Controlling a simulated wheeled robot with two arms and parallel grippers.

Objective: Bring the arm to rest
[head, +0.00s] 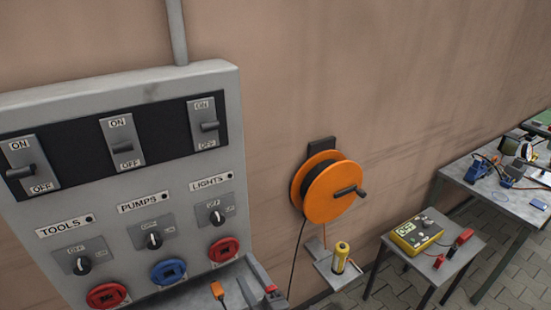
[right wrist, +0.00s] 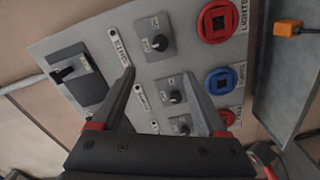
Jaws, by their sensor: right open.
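My right gripper (head: 244,272) shows at the bottom of the head view, in front of the lower right part of a grey switch panel (head: 150,88). In the right wrist view the gripper (right wrist: 159,72) has its two dark fingers spread with nothing between them. The panel's knobs, labels and sockets lie behind the fingers. No held object shows. My left gripper is in neither view.
The panel has several levers, knobs and sockets. An orange plug (head: 217,290) is by the tray below it. Right of the panel are an orange cable reel (head: 333,192), a yellow torch-like object (head: 341,256) on a small shelf, and a yellow meter (head: 416,235) on a table.

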